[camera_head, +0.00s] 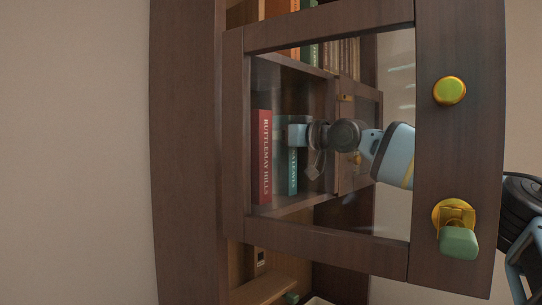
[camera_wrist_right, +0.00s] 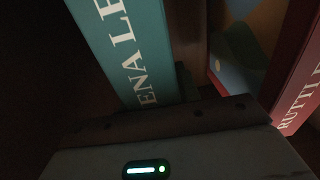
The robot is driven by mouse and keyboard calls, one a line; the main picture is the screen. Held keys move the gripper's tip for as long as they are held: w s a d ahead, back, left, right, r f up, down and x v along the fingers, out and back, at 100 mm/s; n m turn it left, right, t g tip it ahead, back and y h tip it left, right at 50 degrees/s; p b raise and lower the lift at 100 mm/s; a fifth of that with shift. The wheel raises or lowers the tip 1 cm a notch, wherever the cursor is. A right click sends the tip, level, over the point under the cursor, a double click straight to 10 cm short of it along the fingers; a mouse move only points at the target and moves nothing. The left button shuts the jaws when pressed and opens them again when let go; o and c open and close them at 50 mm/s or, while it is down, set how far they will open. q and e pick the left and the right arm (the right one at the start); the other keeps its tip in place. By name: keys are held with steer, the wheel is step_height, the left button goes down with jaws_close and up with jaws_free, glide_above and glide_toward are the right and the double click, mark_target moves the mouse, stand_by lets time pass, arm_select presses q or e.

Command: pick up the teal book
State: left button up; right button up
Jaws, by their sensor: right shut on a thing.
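The teal book (camera_head: 292,179) stands upright in the glass-fronted cabinet, seen through the door's glass in the head view. It also shows in the right wrist view (camera_wrist_right: 122,45), with white letters on its spine. My right gripper (camera_head: 297,133) reaches in from the right and is shut on the teal book, covering the upper part of its spine. The fingertips are hard to make out in the dark wrist view. My left gripper is not in view.
A red book (camera_head: 264,155) stands just left of the teal one, with a gap; it also shows in the wrist view (camera_wrist_right: 302,75). The glass door's frame (camera_head: 455,160) carries a brass knob (camera_head: 449,91) and a brass fitting with a green block (camera_head: 458,244). More books (camera_head: 310,55) stand above.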

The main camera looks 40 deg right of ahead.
jaws_close()
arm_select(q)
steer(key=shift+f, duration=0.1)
arm_select(e)
steer(key=shift+r, duration=0.1)
steer(key=r, duration=0.7)
steer(key=shift+s+b, duration=0.2)
steer(key=shift+b, duration=0.2)
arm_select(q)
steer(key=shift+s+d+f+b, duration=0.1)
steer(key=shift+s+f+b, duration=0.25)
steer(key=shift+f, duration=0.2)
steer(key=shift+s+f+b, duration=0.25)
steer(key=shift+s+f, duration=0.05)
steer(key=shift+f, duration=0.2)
arm_select(e)
steer(key=s+d, duration=0.1)
steer(key=s, duration=1.8)
steer(key=shift+s+d, duration=0.3)
steer(key=shift+d, duration=0.05)
